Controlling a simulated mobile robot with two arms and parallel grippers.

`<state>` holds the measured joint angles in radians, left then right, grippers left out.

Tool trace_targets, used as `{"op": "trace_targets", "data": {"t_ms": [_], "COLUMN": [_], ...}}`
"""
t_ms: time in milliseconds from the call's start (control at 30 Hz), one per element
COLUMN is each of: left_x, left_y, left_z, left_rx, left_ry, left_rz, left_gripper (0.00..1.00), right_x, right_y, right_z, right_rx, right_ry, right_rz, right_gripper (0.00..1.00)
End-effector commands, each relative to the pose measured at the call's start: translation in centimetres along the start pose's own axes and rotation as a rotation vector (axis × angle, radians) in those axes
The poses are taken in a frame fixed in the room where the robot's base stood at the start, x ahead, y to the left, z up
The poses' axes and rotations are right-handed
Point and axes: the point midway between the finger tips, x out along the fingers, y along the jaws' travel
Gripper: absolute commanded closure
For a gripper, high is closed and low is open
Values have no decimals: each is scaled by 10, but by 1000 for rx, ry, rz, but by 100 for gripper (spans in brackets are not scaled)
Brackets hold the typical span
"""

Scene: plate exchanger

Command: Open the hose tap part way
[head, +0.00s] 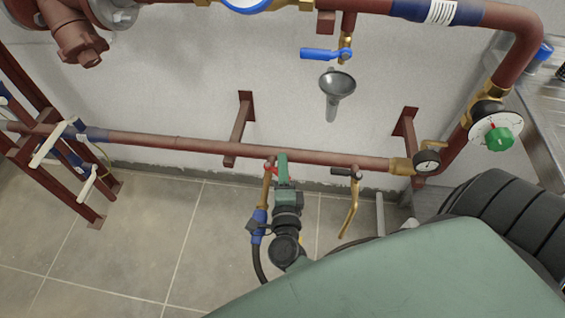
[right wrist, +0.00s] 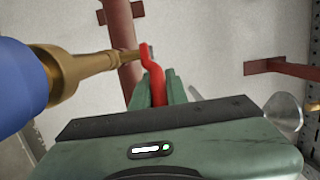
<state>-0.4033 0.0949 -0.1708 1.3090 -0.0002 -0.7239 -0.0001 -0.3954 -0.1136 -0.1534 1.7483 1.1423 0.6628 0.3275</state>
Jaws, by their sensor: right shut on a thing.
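The hose tap is a brass tap (head: 267,187) low on the wall under the red-brown pipe, with a blue hose fitting (head: 258,226) and a dark hose below it. In the right wrist view the brass tap body (right wrist: 95,68) lies at the left, with the blue fitting (right wrist: 18,85) beside it. Its red lever (right wrist: 154,66) runs down between the green fingers of my right gripper (right wrist: 157,92), which is shut on it. In the head view my right gripper (head: 282,168) covers most of the lever. My left gripper is not in view.
A second brass tap (head: 350,208) with a dark handle stands close to the right of my gripper. A pressure gauge (head: 427,161), a steel funnel (head: 337,84) and a blue-lever valve (head: 322,54) are nearby. The tiled floor (head: 130,225) at left is clear.

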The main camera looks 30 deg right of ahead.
Motion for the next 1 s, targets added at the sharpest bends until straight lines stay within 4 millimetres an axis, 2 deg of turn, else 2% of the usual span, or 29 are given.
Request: {"op": "trace_targets", "data": {"t_ms": [100, 133, 200, 567, 1000], "left_x": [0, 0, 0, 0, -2], "left_y": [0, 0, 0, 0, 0], "left_z": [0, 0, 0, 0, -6], "left_rx": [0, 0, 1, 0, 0], "left_ry": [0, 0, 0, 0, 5], "left_rz": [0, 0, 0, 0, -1], "left_gripper": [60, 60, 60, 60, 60], "right_x": [-1, -1, -1, -5, -71], "right_y": [2, 2, 2, 1, 2], "right_z": [1, 1, 1, 0, 0], "right_rx": [0, 0, 0, -1, -1], "right_ry": [-4, -4, -4, -2, -3], "right_rz": [5, 5, 5, 3, 5], "right_gripper": [100, 77, 64, 64, 64]}}
